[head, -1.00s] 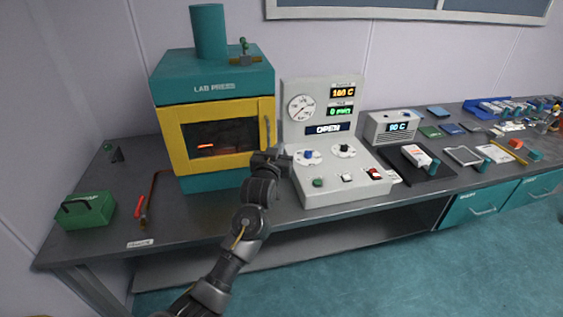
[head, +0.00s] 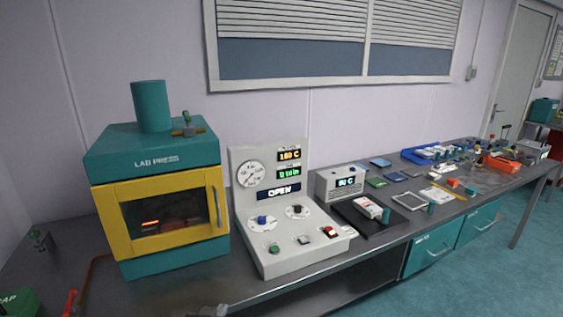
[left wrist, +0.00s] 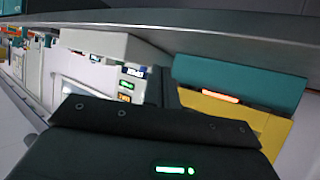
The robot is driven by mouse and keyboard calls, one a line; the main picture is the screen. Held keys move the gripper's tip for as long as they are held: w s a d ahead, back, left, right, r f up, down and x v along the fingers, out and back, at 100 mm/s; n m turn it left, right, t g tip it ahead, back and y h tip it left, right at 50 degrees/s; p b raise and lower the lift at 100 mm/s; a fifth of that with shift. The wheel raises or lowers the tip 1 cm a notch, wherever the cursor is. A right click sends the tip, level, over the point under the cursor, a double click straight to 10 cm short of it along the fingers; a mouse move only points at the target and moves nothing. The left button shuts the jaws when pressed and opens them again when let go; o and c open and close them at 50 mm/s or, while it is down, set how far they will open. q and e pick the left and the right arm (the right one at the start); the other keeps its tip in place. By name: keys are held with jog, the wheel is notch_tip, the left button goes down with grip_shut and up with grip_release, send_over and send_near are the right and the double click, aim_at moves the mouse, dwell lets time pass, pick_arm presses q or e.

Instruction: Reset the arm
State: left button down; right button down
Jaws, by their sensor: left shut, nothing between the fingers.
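My left gripper (left wrist: 168,88) shows in the left wrist view as a dark narrow shape beyond the black wrist housing, shut with nothing between its fingers. The wrist picture looks upside down. The yellow and teal lab press stands to its right there and the control panel to its left. In the head view only a small grey piece at the bottom edge may belong to my left arm; its fingers cannot be made out. My right gripper is in neither view.
The lab press (head: 158,240) and the control panel (head: 290,262), reading OPEN, stand on the long grey bench. A small display box (head: 340,184), a dark mat, trays and small items lie to the right. Teal drawers (head: 432,250) sit below; the floor at the right is clear.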

pick_arm(q)
jog(key=s+a+f+g, duration=0.3)
jog(key=s+f, duration=0.1)
jog(key=s, duration=0.6)
jog(key=s+a+f+m+g+y, duration=0.1)
jog(key=s+a+f+g, duration=0.2)
jog(key=s, duration=0.7)
jog(key=s+a+f+g, duration=0.25)
jog(key=s+f, duration=0.25)
jog(key=s, duration=0.5)
notch_tip(320, 180, down, 24)
jog(key=d+g, duration=0.1)
jog(key=g, duration=0.1)
jog(key=s+a+f+g, duration=0.1)
jog(key=s+a+f, duration=0.2)
jog(key=s+f, duration=1.3)
jog(key=shift+s+f+y, duration=0.3)
jog(key=shift+s+f, duration=0.1)
jog(key=shift+s, duration=0.35)
